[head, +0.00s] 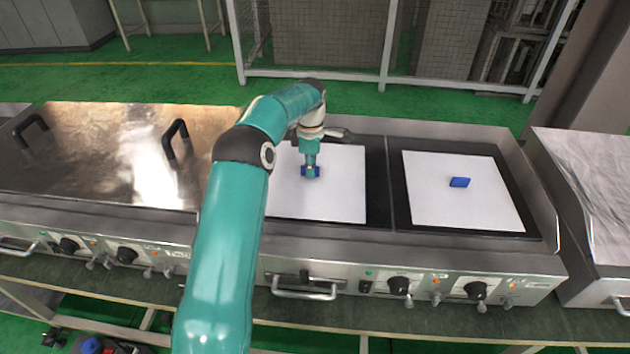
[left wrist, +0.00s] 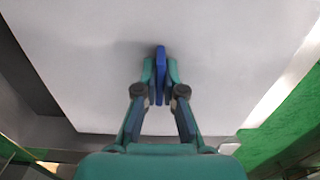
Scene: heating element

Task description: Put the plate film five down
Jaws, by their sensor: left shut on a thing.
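A white plate film (head: 340,188) with a blue grip tab (head: 304,172) lies on or just above the dark heating surface in the middle of the bench; I cannot tell whether it touches. My left gripper (head: 311,173) is over this film and shut on its blue tab. In the left wrist view the tab (left wrist: 160,75) stands between the two fingers, and the white sheet (left wrist: 225,50) spreads beyond them. Part of the film's left side is hidden behind my arm. A second white film (head: 440,200) with a blue tab (head: 460,182) lies on the right heating plate (head: 398,205). My right gripper is not in view.
A shiny metal tray lid (head: 90,150) with black handles (head: 174,140) covers the left part of the bench. The front panel has knobs (head: 398,285) and metal handles (head: 304,292). Another metal unit (head: 590,190) stands at the right. A white-framed barrier (head: 385,45) stands behind.

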